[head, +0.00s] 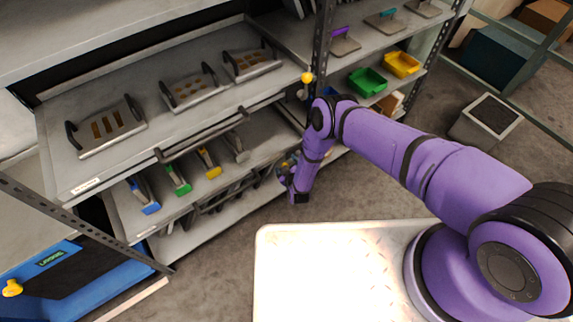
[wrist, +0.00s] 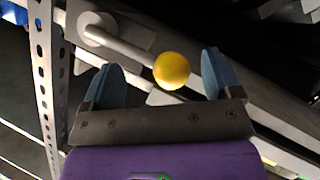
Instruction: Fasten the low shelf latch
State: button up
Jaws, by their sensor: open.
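In the wrist view, a round yellow knob (wrist: 172,70) sits on the end of a pale grey latch lever (wrist: 128,47). The lever runs to a round pivot (wrist: 96,27) beside the perforated post. My gripper (wrist: 163,68) is open, with one blue finger on each side of the knob; I cannot tell whether either touches it. In the head view, my gripper (head: 282,174) is low by the lower shelf (head: 215,200), at its right end. The low latch is mostly hidden there. Another yellow-knobbed latch (head: 306,77) is higher on the post.
Slotted dies with handles (head: 105,127) lie on the upper shelf (head: 60,165). Several colour-handled tools (head: 178,180) stand below. A perforated post (wrist: 43,85) is left of my gripper in the wrist view. Green (head: 366,80) and yellow (head: 402,64) bins are at right. Floor before the shelves is clear.

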jog(key=shift+w+a+f, duration=0.1)
jog(key=shift+w, duration=0.3)
jog(key=shift+c, duration=0.2)
jog(key=shift+s, duration=0.1)
jog(key=c, duration=1.3)
jog(key=shift+d+r+m+g+y, duration=0.4)
jog(key=shift+r+m+g, duration=0.35)
jog(key=shift+m, duration=0.25)
jog(key=o, duration=1.3)
jog(key=shift+d, duration=0.1)
jog(key=shift+c, duration=0.2)
jog(key=shift+o, duration=0.4)
jog(key=shift+r, duration=0.15)
jog(key=v, duration=1)
jog(key=shift+s, duration=0.25)
